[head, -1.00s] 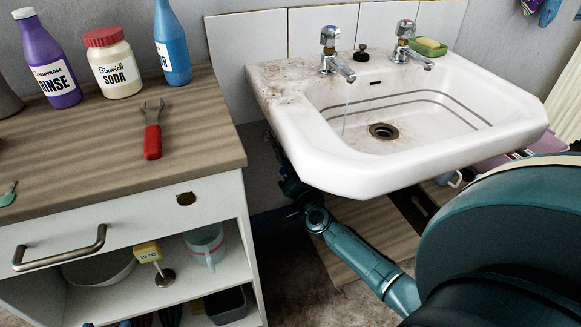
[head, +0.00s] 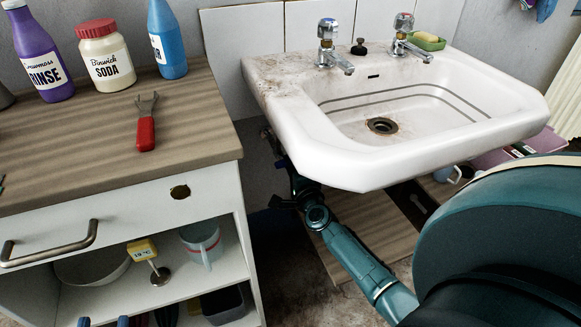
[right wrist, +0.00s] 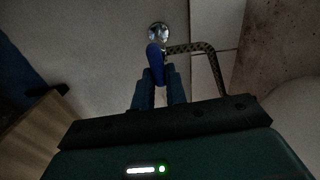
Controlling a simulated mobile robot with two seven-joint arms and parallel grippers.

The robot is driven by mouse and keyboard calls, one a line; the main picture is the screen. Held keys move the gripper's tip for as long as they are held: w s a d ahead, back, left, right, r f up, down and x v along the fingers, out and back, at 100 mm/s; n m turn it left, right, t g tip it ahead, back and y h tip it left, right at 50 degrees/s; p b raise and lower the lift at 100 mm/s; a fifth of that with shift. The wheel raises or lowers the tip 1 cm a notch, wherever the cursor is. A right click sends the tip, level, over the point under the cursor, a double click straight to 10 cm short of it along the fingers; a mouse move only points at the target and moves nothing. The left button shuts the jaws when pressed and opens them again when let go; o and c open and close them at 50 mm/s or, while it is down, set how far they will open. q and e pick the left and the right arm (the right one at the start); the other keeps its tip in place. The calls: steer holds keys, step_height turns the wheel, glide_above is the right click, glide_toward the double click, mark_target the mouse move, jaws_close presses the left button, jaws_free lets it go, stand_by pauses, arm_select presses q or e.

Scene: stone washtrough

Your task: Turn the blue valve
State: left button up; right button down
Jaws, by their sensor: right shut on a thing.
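The blue valve handle (right wrist: 155,62) is in the right wrist view, below a round metal fitting on the wall. My right gripper (right wrist: 158,82) has its fingers closed on the handle. In the head view my right arm reaches under the white sink (head: 375,170), and its wrist is near the left underside.
A braided hose (right wrist: 205,55) runs beside the valve to the right. A wooden-topped cabinet (head: 190,140) stands close left of the sink, with bottles and a red-handled tool (head: 146,130) on it. A wooden board (head: 375,225) lies beneath the sink.

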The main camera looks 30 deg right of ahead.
steer(key=shift+f+m, duration=0.1)
steer(key=shift+m, duration=0.4)
steer(key=c, duration=1.4)
jaws_free()
steer(key=shift+c, duration=0.2)
steer(key=shift+s, duration=0.1)
arm_select(q)
steer(key=shift+a+n+g+y+p, duration=0.4)
steer(key=shift+y+p, duration=0.1)
steer(key=shift+p, duration=0.3)
arm_select(e)
steer(key=v, duration=1.3)
arm_select(q)
steer(key=shift+f, duration=0.1)
arm_select(e)
steer(key=shift+a, duration=0.1)
arm_select(q)
steer(key=shift+w, duration=0.15)
